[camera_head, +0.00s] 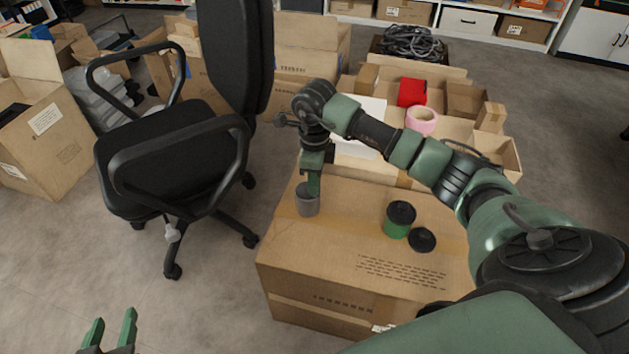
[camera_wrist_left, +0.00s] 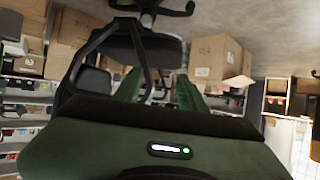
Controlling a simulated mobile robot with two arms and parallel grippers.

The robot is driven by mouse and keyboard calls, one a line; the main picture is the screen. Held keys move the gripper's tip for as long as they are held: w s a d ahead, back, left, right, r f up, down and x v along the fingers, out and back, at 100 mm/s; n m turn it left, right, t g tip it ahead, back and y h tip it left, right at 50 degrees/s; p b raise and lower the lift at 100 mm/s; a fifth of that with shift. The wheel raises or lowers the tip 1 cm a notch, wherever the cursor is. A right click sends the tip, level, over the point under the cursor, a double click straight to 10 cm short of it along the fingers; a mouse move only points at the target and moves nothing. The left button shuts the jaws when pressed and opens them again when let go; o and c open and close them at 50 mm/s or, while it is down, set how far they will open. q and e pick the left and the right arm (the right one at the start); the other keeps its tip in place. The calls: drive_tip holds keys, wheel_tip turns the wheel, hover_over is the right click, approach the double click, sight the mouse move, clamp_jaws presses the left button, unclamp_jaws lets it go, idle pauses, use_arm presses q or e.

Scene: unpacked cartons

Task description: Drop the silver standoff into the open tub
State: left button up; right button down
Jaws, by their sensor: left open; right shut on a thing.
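The silver standoff (camera_head: 307,206) shows as a short grey cylinder with a dark top, upright at the left part of the big carton's top. My right gripper (camera_head: 313,190) points down and is shut on it; the fingers hide part of its upper side. I cannot tell whether its base touches the carton. The green tub (camera_head: 397,229) stands to the right, its top round and black. A black round lid (camera_head: 422,240) lies beside it. My left gripper (camera_head: 108,336) is open and empty over the floor at bottom left; its fingers also show in the left wrist view (camera_wrist_left: 160,95).
The big closed carton (camera_head: 340,255) carries the tub. A black office chair (camera_head: 165,150) stands close on its left. Behind are an open carton with pink tape (camera_head: 421,121) and a red item (camera_head: 411,92). Bare floor lies at the front left.

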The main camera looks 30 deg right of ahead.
drive_tip(key=c, duration=1.3)
unclamp_jaws()
drive_tip(key=shift+r, duration=0.2)
wheel_tip(320, 180, up, 7)
drive_tip(key=shift+r+p, duration=0.2)
drive_tip(key=shift+p, duration=0.75)
use_arm(q)
drive_tip(key=s+a+f+g+y, duration=0.1)
drive_tip(key=s+a+f+g, duration=0.1)
drive_tip(key=s+f+g, duration=0.3)
drive_tip(key=shift+s+a+f, duration=0.4)
drive_tip(key=shift+s+f, duration=0.15)
drive_tip(key=shift+s, duration=0.65)
